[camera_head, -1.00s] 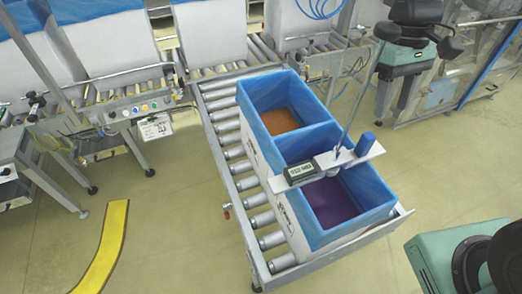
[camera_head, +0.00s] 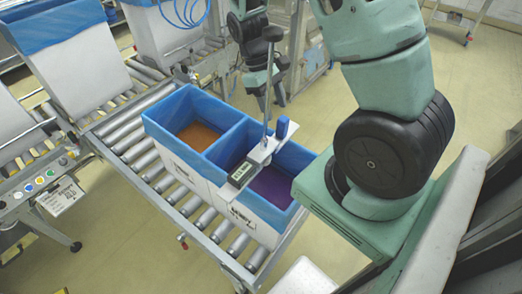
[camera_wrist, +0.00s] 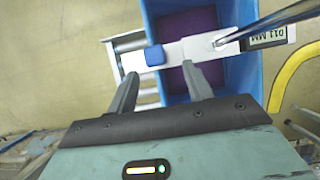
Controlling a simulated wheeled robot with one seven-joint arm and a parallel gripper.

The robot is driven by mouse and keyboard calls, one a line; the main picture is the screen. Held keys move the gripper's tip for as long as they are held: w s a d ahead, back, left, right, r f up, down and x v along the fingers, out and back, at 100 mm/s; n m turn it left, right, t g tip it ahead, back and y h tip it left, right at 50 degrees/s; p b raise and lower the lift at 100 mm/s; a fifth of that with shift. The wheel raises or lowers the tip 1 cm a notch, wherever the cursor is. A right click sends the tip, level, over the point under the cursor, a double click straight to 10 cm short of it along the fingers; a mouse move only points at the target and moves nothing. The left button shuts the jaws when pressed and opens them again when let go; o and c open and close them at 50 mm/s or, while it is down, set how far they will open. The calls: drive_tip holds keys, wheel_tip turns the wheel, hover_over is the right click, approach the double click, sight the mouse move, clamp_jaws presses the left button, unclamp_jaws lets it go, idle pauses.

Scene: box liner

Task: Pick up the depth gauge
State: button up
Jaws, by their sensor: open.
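The depth gauge (camera_head: 258,157) lies across the near compartment of a blue-lined box. It has a white bar, a dark display at its left end, a blue knob and a thin upright rod. In the wrist view the gauge (camera_wrist: 196,47) crosses the box ahead of my fingers, with the knob near the left finger and the display at the right. My gripper (camera_head: 271,100) is beyond the gauge in the head view, fingers pointing down. Its parted fingers also show in the wrist view (camera_wrist: 160,80), with nothing held between them.
The white box with blue lining (camera_head: 186,167) has two compartments, one with an orange-brown bottom, one purple. It stands on a roller conveyor (camera_head: 185,208). More lined boxes (camera_head: 75,67) stand at the upper left. My arm fills the right side.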

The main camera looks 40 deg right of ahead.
sight(283, 118)
drive_tip(key=shift+s+f, duration=0.25)
drive_tip(key=shift+f, duration=0.3)
drive_tip(key=s+f+p, duration=0.1)
drive_tip(key=s+d+f+p, duration=0.1)
drive_tip(key=f, duration=0.1)
drive_tip(key=shift+s+f, duration=0.15)
drive_tip(key=shift+s, duration=0.1)
drive_tip(key=shift+s+f, duration=0.15)
drive_tip(key=shift+f, duration=0.4)
clamp_jaws()
